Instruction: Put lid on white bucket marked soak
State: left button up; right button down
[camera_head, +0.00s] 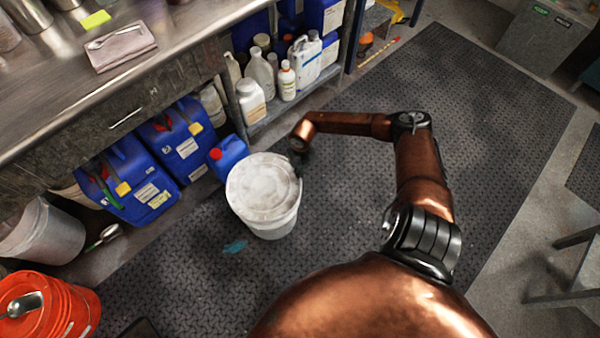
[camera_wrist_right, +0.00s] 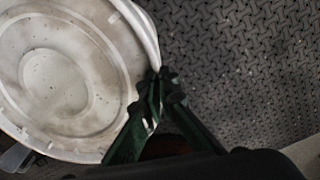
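The white bucket (camera_head: 276,229) stands on the dark floor mat, in the middle of the head view. No "soak" mark can be read on it from here. A round, stained white lid (camera_head: 262,187) lies over the bucket's mouth; I cannot tell whether its rim is fully seated. The lid (camera_wrist_right: 55,85) fills the left of the right wrist view. My right gripper (camera_head: 298,163) is at the lid's far right edge. In the wrist view its dark green fingers (camera_wrist_right: 162,88) close together on the lid's rim. My left gripper is in neither view.
A small blue jug with a red cap (camera_head: 229,158) stands close by the bucket. Blue containers (camera_head: 180,140) and a shelf of bottles (camera_head: 286,80) are behind. An orange bucket (camera_head: 75,312) is at lower left. The mat (camera_head: 480,110) is clear to the right.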

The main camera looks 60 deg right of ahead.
dwell(0.5)
jog(key=shift+f+b, duration=0.45)
jog(key=shift+f, duration=0.75)
jog(key=c, duration=2.6)
grip_release()
jog(key=shift+c, duration=0.2)
jog(key=o, duration=0.6)
jog(key=shift+c, duration=0.2)
notch_tip(320, 180, up, 12)
jog(key=shift+d, duration=0.2)
